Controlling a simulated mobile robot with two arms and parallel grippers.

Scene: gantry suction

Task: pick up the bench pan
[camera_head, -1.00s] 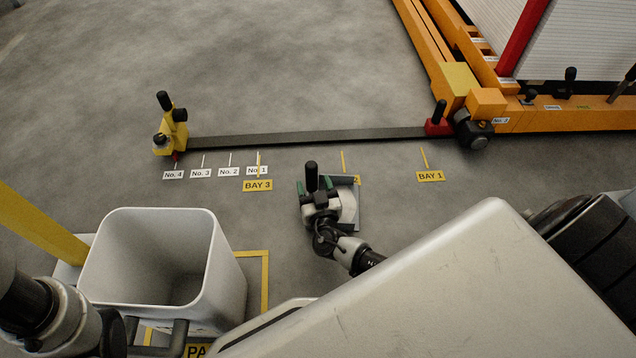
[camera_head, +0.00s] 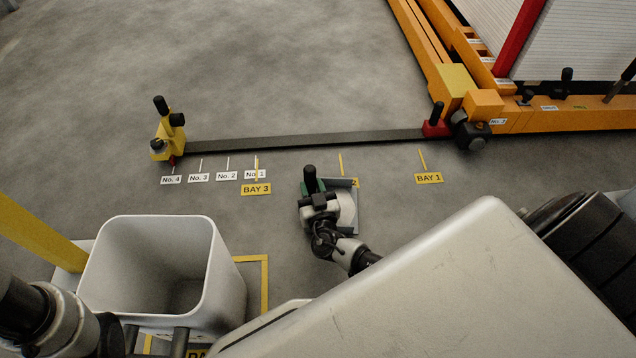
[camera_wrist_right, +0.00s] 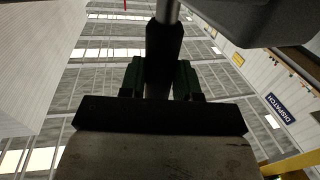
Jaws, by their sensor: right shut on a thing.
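The bench pan is a grey, flat pan (camera_head: 347,208) with a black handle (camera_head: 310,177) standing up, on or just above the floor beside the BAY 2 mark; I cannot tell which. My right gripper (camera_head: 312,187) is shut on the handle and hides part of the pan. In the right wrist view the black handle (camera_wrist_right: 164,58) stands between the green finger pads of my right gripper (camera_wrist_right: 162,78), with a metal rod above it. My left arm shows at the lower left, but its gripper does not.
A grey open bin (camera_head: 222,275) stands at the lower left beside a yellow post (camera_head: 40,228). A dark rail (camera_head: 310,139) runs across the floor between a yellow end stop (camera_head: 170,130) and the orange gantry frame (camera_head: 560,117). Floor beyond the rail is clear.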

